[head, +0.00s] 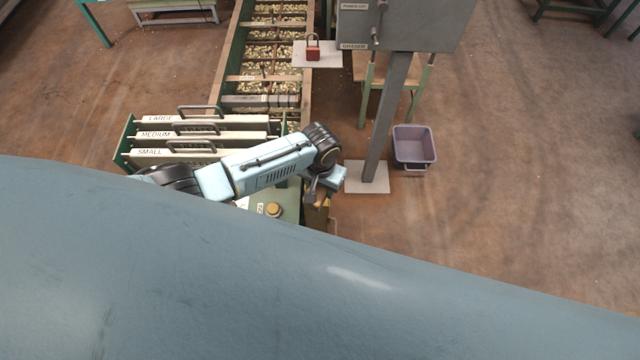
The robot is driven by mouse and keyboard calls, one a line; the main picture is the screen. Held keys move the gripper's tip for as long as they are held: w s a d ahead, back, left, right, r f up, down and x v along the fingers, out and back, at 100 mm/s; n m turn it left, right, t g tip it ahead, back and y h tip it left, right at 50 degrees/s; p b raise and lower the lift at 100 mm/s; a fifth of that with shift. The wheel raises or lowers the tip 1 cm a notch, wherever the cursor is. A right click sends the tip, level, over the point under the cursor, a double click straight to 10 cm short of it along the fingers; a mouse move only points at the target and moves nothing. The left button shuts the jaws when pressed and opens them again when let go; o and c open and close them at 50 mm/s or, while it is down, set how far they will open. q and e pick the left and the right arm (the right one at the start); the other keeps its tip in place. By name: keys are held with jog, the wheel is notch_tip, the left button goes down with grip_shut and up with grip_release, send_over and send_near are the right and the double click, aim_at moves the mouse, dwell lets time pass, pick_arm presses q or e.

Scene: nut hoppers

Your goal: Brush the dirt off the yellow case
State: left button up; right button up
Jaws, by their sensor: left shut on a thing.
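My left arm comes in from the left, and its gripper (312,191) points down at the front end of the green machine. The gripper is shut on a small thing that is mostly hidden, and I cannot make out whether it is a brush. Just below it, a brownish-yellow box-like thing (317,219) shows in part and may be the yellow case. I cannot tell whether the held thing touches it, and I see no clear dirt on it. My right gripper is not in view.
A green machine top with a yellow-brown knob (274,209) lies beside the gripper. Panels labelled large, medium and small (160,134) stand at left. A grey control box (405,24) on a post, a purple-grey bin (414,147) and a red padlock (313,50) are beyond.

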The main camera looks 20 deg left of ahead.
pick_arm(q)
jog(key=shift+r, duration=0.5)
jog(key=shift+r+p, duration=0.6)
jog(key=shift+r, duration=0.9)
